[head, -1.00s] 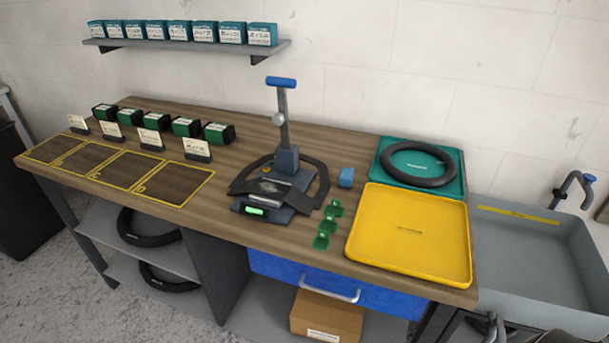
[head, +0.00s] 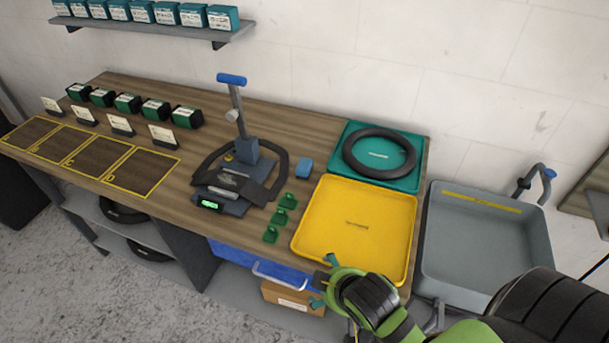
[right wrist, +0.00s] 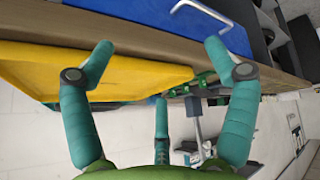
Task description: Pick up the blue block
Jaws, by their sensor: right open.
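The blue block (head: 304,167) sits on the wooden bench, between the dark press-like stand (head: 240,165) and the teal tray. In the head view my right gripper (head: 324,282) is at the bench's front edge, in front of the yellow tray and well apart from the block. In the right wrist view its teal fingers (right wrist: 160,75) are spread with nothing between them. I cannot make out the blue block in that view. My left gripper does not show.
The yellow tray (head: 318,238) and the teal tray (head: 417,172) holding a black ring (head: 379,132) fill the bench's right end. Several green pieces (head: 279,217) lie left of the yellow tray. A grey sink (head: 455,250) stands to the right. A blue drawer (head: 230,257) is below the bench top.

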